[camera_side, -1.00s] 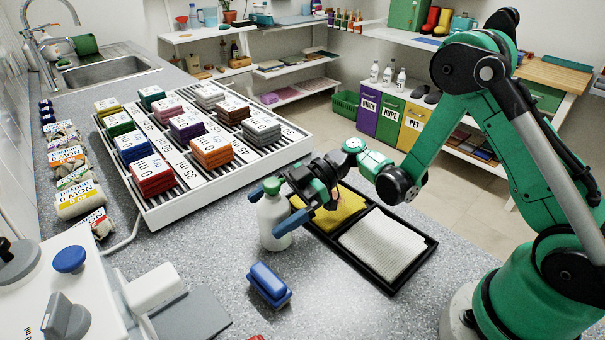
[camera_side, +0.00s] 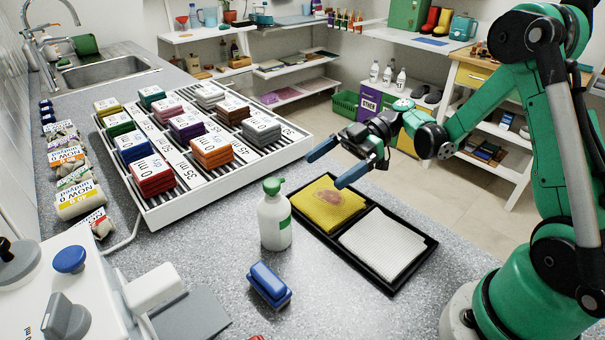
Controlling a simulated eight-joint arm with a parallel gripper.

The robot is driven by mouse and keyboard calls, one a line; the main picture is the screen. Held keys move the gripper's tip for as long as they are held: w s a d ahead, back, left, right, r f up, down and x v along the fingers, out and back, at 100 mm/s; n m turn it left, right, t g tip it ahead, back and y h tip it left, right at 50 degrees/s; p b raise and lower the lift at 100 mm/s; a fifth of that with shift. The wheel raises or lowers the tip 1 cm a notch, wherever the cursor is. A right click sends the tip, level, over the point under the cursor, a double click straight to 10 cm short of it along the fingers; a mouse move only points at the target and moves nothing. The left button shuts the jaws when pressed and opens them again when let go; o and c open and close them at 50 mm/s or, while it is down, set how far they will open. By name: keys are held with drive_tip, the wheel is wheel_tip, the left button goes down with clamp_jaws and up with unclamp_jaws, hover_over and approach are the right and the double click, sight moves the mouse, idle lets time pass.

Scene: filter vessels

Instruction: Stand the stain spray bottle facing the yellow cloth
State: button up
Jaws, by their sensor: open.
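The stain spray bottle (camera_side: 274,222), white with a green cap and a green label patch, stands upright on the grey counter. It is just left of the black tray and apart from it. The yellow cloth (camera_side: 325,203), with a brownish stain, lies in the left part of the tray. Part of the green label shows on the bottle's lower right side; I cannot tell exactly which way its front points. My gripper (camera_side: 330,167) is open and empty, with blue fingers spread, above and behind the yellow cloth, clear of the bottle.
The black tray (camera_side: 408,276) also holds a white textured cloth (camera_side: 383,243). A blue brush-like block (camera_side: 269,284) lies in front of the bottle. A white rack (camera_side: 172,209) with coloured labelled stacks stands at the left. A white machine (camera_side: 85,290) fills the front left corner.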

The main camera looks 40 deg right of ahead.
drive_tip(key=s+r+m+t+h, duration=0.4)
drive_tip(key=s+m+h, duration=0.2)
drive_tip(key=m+h, duration=0.8)
drive_tip(key=shift+a+r+m+t, duration=0.25)
drive_tip(key=shift+a+m+t, duration=0.15)
drive_tip(key=shift+m, duration=0.3)
drive_tip(key=shift+s, duration=0.1)
